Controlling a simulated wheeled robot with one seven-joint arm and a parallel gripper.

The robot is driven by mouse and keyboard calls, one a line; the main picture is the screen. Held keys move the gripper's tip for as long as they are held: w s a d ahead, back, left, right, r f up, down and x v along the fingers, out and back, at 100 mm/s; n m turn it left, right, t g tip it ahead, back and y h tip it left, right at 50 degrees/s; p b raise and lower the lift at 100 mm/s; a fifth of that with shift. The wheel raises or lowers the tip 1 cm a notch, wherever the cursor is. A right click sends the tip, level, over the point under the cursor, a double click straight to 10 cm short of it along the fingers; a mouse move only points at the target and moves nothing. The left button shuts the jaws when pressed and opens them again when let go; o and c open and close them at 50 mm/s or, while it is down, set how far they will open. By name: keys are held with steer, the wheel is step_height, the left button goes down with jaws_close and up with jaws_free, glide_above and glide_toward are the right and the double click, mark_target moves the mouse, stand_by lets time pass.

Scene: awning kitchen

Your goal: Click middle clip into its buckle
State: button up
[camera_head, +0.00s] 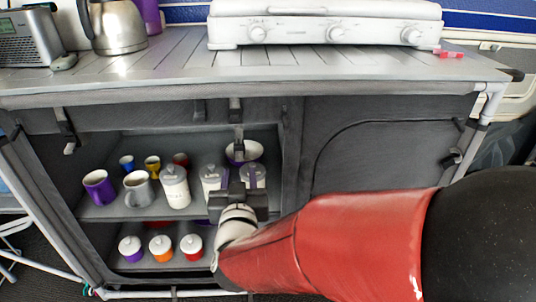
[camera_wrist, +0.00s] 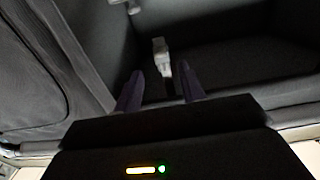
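The middle clip (camera_head: 238,147) hangs at the end of a dark strap (camera_head: 235,110) from the top front of the cabinet. In the wrist view a pale grey clip (camera_wrist: 162,57) shows beyond my fingertips, roughly between them in the picture. My gripper (camera_head: 238,177) is just below the hanging clip in the head view. Its two purple-grey fingers (camera_wrist: 160,86) are spread apart with nothing between them. I cannot tell how far the clip is from the fingers in depth. The buckle cannot be made out clearly; a small pale piece (camera_wrist: 134,6) shows at the wrist view's top edge.
Cups and lidded jars (camera_head: 174,186) stand on the open shelf behind my gripper, with more jars (camera_head: 160,248) below. A left clip (camera_head: 69,148) hangs at the cabinet's left. The grey countertop (camera_head: 150,72) overhangs above. A closed fabric panel (camera_head: 385,145) lies right.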

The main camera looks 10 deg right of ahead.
mark_target(239, 159)
steer(key=w+p, duration=0.1)
steer(key=w, duration=0.6)
steer(key=shift+w+d, duration=0.1)
steer(key=shift+w, duration=0.2)
steer(key=shift+r, duration=0.1)
jaws_close()
